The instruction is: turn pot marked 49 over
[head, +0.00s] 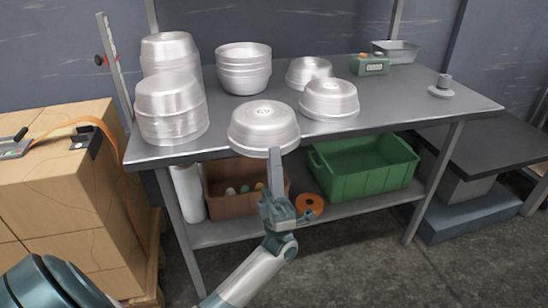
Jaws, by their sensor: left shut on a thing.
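A shiny metal pot (264,122) with a dark marking on its base sits bottom up at the table's front edge. The marking seems turned about and is too small to read surely as 49. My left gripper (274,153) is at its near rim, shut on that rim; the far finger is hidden. Two more bottom-up pots, one front (329,98) and one behind (308,70), stand to the right. My right gripper is out of view.
The metal table (400,120) also bears tall stacks of pots (172,105) at left, an upright stack (243,68) behind, a green device (370,65), a tray (396,50) and a cup (444,80). The table's right front is clear. Crates (365,180) stand below.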

